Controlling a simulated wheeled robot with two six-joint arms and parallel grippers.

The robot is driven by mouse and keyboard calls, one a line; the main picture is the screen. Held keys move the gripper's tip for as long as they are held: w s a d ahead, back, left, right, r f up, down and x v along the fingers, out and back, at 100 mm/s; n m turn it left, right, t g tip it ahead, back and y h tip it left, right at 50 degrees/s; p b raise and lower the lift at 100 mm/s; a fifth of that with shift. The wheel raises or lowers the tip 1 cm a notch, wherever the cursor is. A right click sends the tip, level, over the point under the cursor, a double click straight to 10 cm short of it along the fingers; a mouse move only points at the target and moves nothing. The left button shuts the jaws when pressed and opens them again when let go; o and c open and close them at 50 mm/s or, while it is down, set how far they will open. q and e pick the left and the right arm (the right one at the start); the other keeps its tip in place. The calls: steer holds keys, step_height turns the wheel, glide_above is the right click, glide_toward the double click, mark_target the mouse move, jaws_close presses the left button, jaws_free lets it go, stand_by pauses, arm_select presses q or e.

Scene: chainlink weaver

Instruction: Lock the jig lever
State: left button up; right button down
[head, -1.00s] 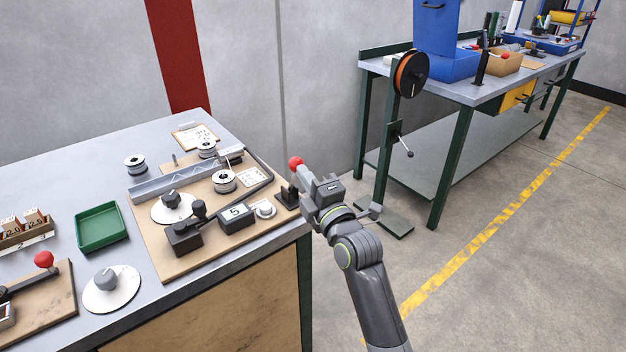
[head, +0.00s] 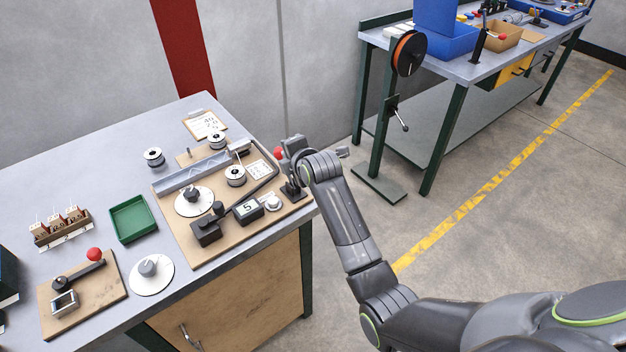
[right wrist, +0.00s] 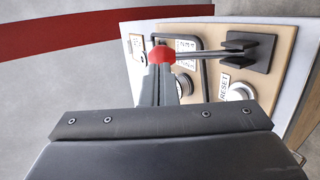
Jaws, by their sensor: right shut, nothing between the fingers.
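The jig lever has a red ball knob (head: 279,153) and a black bracket (head: 293,191) at the right end of the brown jig board (head: 195,258). In the head view the knob leans left of its bracket. The right wrist view shows the knob (right wrist: 162,54), rod and bracket (right wrist: 247,52). My right gripper (head: 291,149) is shut and empty, right at the knob and partly covering it. In the wrist view its narrow grey fingers (right wrist: 157,86) end just below the knob; I cannot tell whether they touch. My left gripper is not in view.
Another red-knobbed lever (head: 95,254) sits on a separate board at left. A reel stand (head: 377,176) stands right of the bench.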

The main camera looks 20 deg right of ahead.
steer(key=w+p, duration=0.1)
steer(key=w+a+g+p, duration=0.1)
steer(key=shift+w+f+g, duration=0.15)
steer(key=shift+w+g, duration=0.15)
stand_by(0.7)
